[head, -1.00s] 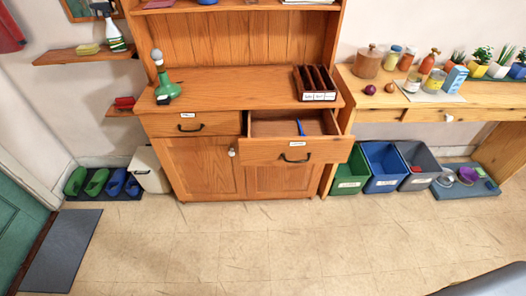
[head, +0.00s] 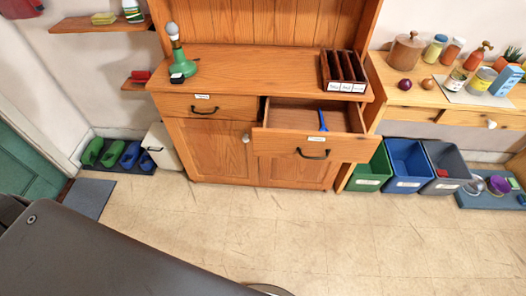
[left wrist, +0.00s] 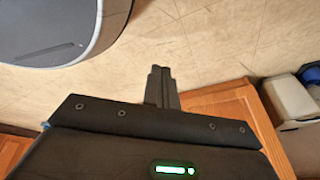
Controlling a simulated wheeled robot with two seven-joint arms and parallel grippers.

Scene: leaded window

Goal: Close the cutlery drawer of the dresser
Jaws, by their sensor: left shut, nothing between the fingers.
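The wooden dresser (head: 212,150) stands against the back wall. Its right-hand drawer (head: 316,143) is pulled out, with a dark handle (head: 313,154) and a small label on its front. A blue utensil (head: 323,120) lies inside it. The left-hand drawer (head: 228,108) is shut. My left gripper (left wrist: 160,72) shows in the left wrist view, its fingers together and empty above the floor, near an orange wooden corner. In the head view only a dark part of my arm shows at lower left. My right gripper is not in view.
Green, blue and grey bins (head: 408,165) stand right of the dresser. A dark sectioned holder (head: 343,70) and a green lamp (head: 181,65) stand on its top. Shoes (head: 112,153) sit on a mat at left. The floor (head: 290,225) in front is clear.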

